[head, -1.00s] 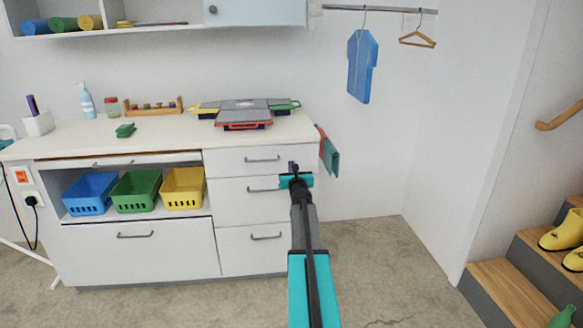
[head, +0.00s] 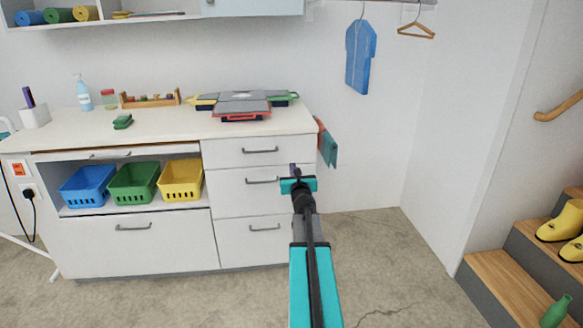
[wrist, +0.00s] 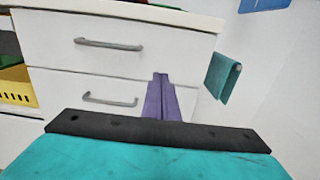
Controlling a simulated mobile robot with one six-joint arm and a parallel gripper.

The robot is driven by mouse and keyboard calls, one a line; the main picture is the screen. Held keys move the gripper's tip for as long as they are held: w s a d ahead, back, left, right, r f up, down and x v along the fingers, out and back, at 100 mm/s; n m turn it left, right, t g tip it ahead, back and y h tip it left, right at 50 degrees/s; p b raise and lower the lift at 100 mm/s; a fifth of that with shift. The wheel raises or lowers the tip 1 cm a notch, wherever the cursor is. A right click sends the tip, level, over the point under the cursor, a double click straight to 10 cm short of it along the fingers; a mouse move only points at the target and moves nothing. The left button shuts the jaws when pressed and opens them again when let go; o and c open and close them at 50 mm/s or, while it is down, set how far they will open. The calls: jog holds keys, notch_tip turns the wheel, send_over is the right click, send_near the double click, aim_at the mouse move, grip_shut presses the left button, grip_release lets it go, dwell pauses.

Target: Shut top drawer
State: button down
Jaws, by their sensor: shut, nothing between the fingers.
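The white cabinet has a stack of drawers with grey bar handles. The stack's top drawer (head: 288,150) sits just below the countertop and looks about flush with the fronts below; I cannot tell if a small gap is left. It also shows in the wrist view (wrist: 150,50). My gripper (head: 294,169) is shut and empty, its purple fingers pointing at the cabinet. In the wrist view its fingertips (wrist: 160,76) overlap the right part of the drawer fronts, near the seam below the top drawer. I cannot tell whether they touch.
The middle drawer (head: 230,188) and bottom drawer (head: 235,244) look shut. A teal and red cloth (head: 327,145) hangs at the cabinet's right side. Blue, green and yellow baskets (head: 181,181) fill the left shelf. Wooden stairs (head: 512,288) stand at right; the floor between is clear.

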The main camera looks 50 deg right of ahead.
jog(key=shift+v, duration=1.05)
